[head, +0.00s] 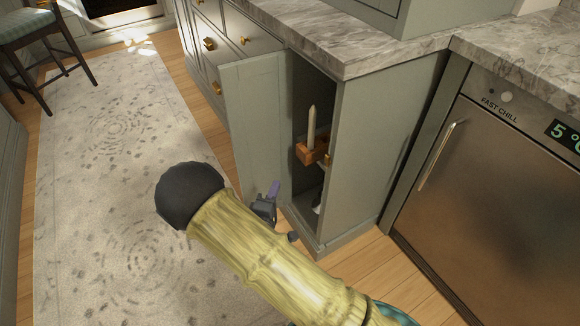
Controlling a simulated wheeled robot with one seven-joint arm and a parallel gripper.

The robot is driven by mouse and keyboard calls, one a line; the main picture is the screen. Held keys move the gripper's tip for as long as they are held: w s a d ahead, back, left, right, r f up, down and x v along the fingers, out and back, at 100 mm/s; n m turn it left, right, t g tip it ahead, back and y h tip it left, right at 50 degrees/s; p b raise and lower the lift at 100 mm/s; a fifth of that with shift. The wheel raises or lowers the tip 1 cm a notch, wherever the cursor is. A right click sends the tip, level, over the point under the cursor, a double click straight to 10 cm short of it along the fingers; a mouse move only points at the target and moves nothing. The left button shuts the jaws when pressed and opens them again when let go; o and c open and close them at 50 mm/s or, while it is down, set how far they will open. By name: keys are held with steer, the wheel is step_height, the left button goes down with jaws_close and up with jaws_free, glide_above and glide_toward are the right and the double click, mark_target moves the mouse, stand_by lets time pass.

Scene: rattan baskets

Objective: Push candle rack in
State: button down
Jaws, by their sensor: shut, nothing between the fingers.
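A pale upright candle (311,126) stands on an orange-brown wooden rack (308,152) in the narrow opening of a grey-green cabinet (360,150). The rack's front end shows at the opening; its rear is hidden in the dark interior. A flat grey-green panel (253,115) stands out from the left of the opening, like an open door. My gripper (270,192) is low in front of the panel and opening, below and left of the rack and apart from it. It is shut and empty, partly hidden by my own arm.
A grey marble countertop (390,55) overhangs the cabinet. A steel fast-chill appliance (500,180) stands to the right. Drawers with brass knobs (209,44) are behind the panel. A patterned rug (110,160) leaves open floor on the left, with a stool (40,40) farther back.

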steer(key=b, duration=0.4)
glide_toward(298, 151)
steer(key=w+a, duration=0.2)
steer(key=w, duration=0.2)
steer(key=shift+w+d+b, duration=0.2)
steer(key=shift+w+d, duration=0.05)
steer(key=shift+d, duration=0.3)
steer(key=shift+w+d+b, duration=0.2)
steer(key=shift+w+d, duration=0.05)
steer(key=shift+d, duration=0.35)
steer(key=shift+w+d+r, duration=0.15)
steer(key=shift+w+d, duration=0.15)
steer(key=shift+d, duration=0.15)
